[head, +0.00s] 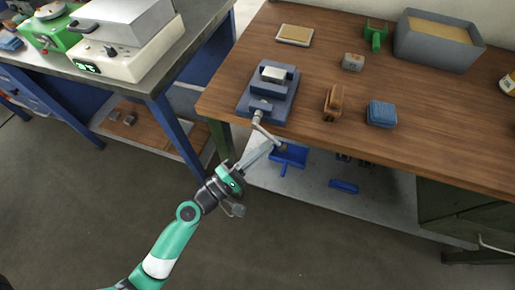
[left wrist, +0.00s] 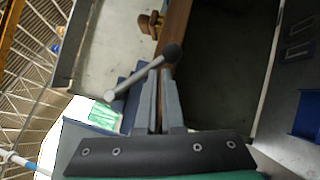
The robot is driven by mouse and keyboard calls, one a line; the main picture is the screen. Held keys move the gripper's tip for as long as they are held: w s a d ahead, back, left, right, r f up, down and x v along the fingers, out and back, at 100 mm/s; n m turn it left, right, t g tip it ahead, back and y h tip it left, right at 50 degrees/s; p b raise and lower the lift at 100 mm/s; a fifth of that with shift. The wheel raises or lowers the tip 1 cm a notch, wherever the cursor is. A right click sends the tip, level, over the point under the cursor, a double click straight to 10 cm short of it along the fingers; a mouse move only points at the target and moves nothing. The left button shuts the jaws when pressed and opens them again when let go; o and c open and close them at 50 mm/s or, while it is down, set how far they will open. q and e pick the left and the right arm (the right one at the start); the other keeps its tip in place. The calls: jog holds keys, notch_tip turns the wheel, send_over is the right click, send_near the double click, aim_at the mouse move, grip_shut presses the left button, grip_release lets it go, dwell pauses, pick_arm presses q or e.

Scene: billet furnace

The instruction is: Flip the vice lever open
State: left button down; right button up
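The vice (head: 262,104), a blue-grey block with a pale piece in its jaws, stands near the left front corner of the wooden bench. Its lever (head: 265,131), a light rod with a dark round knob, slants down past the front edge. In the left wrist view the lever (left wrist: 135,81) crosses diagonally just beyond my fingertips, the knob at upper right. My left gripper (head: 270,147) is at the lever's knob end; its fingers (left wrist: 160,75) look closed together with nothing seen between them. Whether they touch the lever I cannot tell. My right gripper is out of view.
On the bench are a wooden clamp-like piece (head: 333,102), a blue block (head: 381,113), a small grey block (head: 353,62), a green item (head: 375,35) and a grey bin (head: 400,45). A lower shelf (head: 325,205) holds blue items. Open floor lies in front.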

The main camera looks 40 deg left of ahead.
pick_arm(q)
jog(key=shift+n+t, duration=0.4)
jog(key=shift+n, duration=0.4)
jog(key=shift+w+d+r+p, duration=0.35)
jog(key=shift+d+r+p, duration=0.1)
jog(key=shift+d+r, duration=0.35)
jog(key=shift+w+d+r+p, duration=0.3)
jog(key=shift+d+r+p, duration=0.15)
jog(key=shift+d+r, duration=0.35)
jog(key=shift+r, duration=0.15)
jog(key=s+d+f+b, duration=0.3)
jog(key=s+f+b, duration=0.5)
jog(key=f+b, duration=0.1)
jog(key=shift+s+f, duration=0.25)
jog(key=shift+s, duration=0.05)
